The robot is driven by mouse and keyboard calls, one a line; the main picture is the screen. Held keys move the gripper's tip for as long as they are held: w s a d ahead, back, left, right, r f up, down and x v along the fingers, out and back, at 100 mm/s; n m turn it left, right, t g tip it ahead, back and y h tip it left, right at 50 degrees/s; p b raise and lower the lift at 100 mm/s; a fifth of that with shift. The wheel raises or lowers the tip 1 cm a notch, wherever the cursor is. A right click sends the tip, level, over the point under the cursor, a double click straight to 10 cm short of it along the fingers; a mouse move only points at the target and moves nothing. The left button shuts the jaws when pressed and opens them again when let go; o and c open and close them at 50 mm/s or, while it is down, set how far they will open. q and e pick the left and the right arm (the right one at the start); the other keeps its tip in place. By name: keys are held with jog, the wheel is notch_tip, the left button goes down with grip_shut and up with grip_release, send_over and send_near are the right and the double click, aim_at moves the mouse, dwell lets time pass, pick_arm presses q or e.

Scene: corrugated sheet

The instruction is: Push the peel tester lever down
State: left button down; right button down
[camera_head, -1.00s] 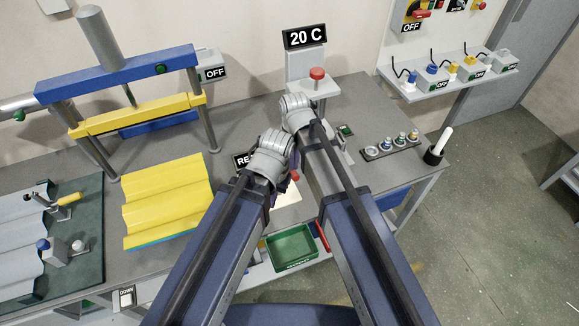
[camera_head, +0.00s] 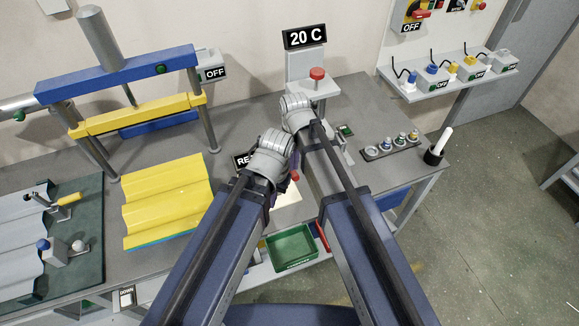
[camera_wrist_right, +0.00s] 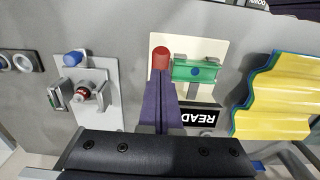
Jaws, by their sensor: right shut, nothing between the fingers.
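The peel tester seems to be the small device on the pale plate (camera_wrist_right: 207,48) beside the black "READ…" sign (camera_wrist_right: 195,115). It has a red cylindrical grip (camera_wrist_right: 160,58) and a green block with a blue dot (camera_wrist_right: 195,71). In the head view the red grip (camera_head: 295,176) shows just below my wrists. My right gripper (camera_wrist_right: 160,80) is shut and empty; its dark purple fingers point at the red grip, with the tips close to it. I cannot tell whether they touch. My arms hide most of the device in the head view.
A blue and yellow press frame (camera_head: 120,75) and a yellow corrugated sheet (camera_head: 168,200) stand left. A "20 C" unit with a red knob (camera_head: 317,73) is behind. A green bin (camera_head: 292,247) sits below the front edge.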

aim_at(293, 179)
jog(key=shift+f, duration=0.15)
jog(key=shift+f+b, duration=4.05)
jog(key=shift+b, duration=0.15)
notch_tip(293, 179, up, 12)
jog(key=p, duration=1.2)
jog(key=shift+r, duration=0.15)
